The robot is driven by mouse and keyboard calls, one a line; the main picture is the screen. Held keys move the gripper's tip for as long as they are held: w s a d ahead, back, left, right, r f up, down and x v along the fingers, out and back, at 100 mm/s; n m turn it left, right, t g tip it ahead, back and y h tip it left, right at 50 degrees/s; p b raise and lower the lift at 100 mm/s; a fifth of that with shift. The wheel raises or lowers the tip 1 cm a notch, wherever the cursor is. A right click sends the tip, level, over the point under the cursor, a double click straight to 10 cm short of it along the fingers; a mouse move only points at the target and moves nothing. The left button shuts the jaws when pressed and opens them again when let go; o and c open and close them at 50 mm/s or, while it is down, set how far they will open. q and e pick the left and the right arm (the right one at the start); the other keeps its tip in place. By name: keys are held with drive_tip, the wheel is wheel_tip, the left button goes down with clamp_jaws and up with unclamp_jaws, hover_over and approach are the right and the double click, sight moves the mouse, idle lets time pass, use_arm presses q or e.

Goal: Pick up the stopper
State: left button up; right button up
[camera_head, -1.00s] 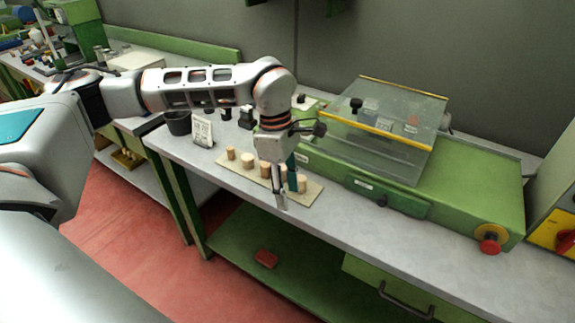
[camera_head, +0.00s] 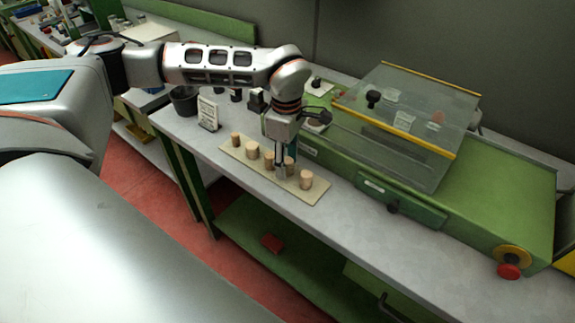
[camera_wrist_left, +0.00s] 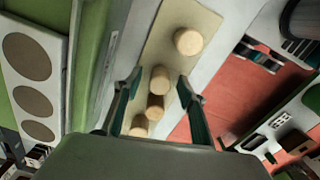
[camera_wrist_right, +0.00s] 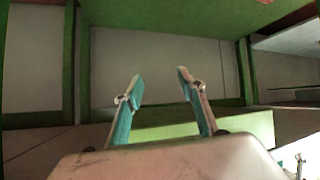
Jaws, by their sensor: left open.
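Several tan cork stoppers stand upright in a row on a beige board (camera_head: 232,150) on the bench. The stopper at the row's right end (camera_head: 306,180) stands clear of my left gripper (camera_head: 281,165). My left gripper points down over the right part of the row and partly hides one stopper. In the left wrist view its fingers (camera_wrist_left: 160,83) are spread and empty, with one stopper (camera_wrist_left: 159,80) appearing in the gap; contact cannot be told. Another stopper (camera_wrist_left: 188,41) lies beyond the fingertips. My right gripper (camera_wrist_right: 159,82) is open and empty, away from the stoppers.
A green machine (camera_head: 470,205) with a clear, yellow-edged cover (camera_head: 405,120) stands right of the board. A small sign (camera_head: 208,113) and a dark cup (camera_head: 185,100) stand behind its left end. The bench front edge runs close to the board.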

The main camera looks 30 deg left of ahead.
use_arm(q)
drive_tip(key=shift+f, duration=0.4)
drive_tip(key=shift+c, duration=0.4)
drive_tip(key=c, duration=0.7)
